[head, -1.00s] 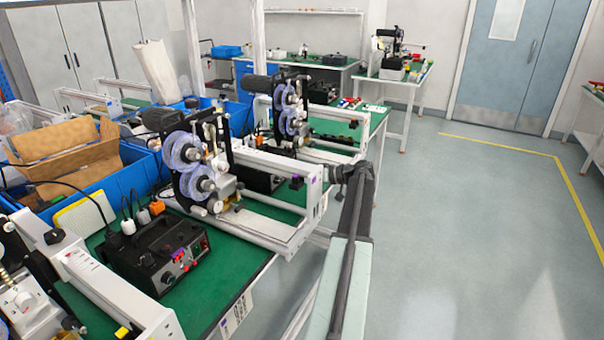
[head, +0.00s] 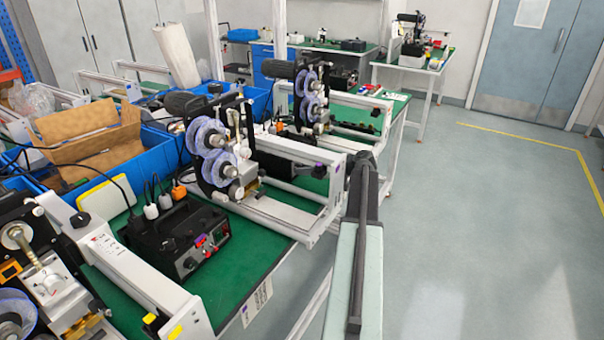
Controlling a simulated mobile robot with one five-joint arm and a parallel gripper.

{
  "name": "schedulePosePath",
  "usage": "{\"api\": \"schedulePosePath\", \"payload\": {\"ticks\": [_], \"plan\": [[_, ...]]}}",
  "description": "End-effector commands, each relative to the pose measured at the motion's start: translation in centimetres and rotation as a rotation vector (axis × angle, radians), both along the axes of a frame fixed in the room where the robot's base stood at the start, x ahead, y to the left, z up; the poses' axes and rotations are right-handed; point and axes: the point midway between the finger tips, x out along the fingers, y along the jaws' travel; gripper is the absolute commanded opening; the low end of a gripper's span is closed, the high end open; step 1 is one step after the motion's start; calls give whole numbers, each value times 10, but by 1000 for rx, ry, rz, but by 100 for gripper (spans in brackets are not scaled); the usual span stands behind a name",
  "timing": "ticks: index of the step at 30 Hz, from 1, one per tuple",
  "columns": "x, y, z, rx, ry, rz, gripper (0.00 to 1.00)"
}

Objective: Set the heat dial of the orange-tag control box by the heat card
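A black control box (head: 180,240) with a dial, small knobs and a purple mark on its front stands on the near green bench (head: 235,275). An orange plug (head: 179,192) and white plugs are behind it; I cannot make out an orange tag on the box. A white printed card (head: 257,302) hangs on the bench's front edge, too small to read. Another dark box with an orange piece (head: 280,127) is partly hidden farther back. My arm reaches forward at the centre, right of the bench. My gripper's fingers do not show.
A machine with clear purple reels (head: 210,150) and a white rail frame (head: 290,205) stand right of the box. Another white rail (head: 135,275) and machine stand at near left. Blue bins (head: 150,150) are behind. Grey floor (head: 470,220) is open on the right.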

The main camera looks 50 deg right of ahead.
Motion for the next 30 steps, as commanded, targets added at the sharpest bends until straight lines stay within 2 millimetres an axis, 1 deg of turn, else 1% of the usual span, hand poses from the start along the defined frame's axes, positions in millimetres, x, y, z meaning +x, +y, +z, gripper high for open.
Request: {"api": "schedulePosePath", "payload": {"ticks": [2,7,8,9,11,12,13,14,15,18,23,30], "plan": [[3,1,-2,0,0,1,35],[3,1,-1,0,0,1,35],[3,2,-1,0,0,1,27],[3,2,-1,0,0,1,16],[3,2,-1,0,0,1,0],[3,2,-1,0,0,1,0],[7,20,-1,0,0,14,0],[7,12,0,1,0,9,0],[6,8,0,2,0,8,0],[5,4,0,10,1,3,0],[5,1,-1,56,11,1,0],[6,-2,-2,212,46,1,0]]}}
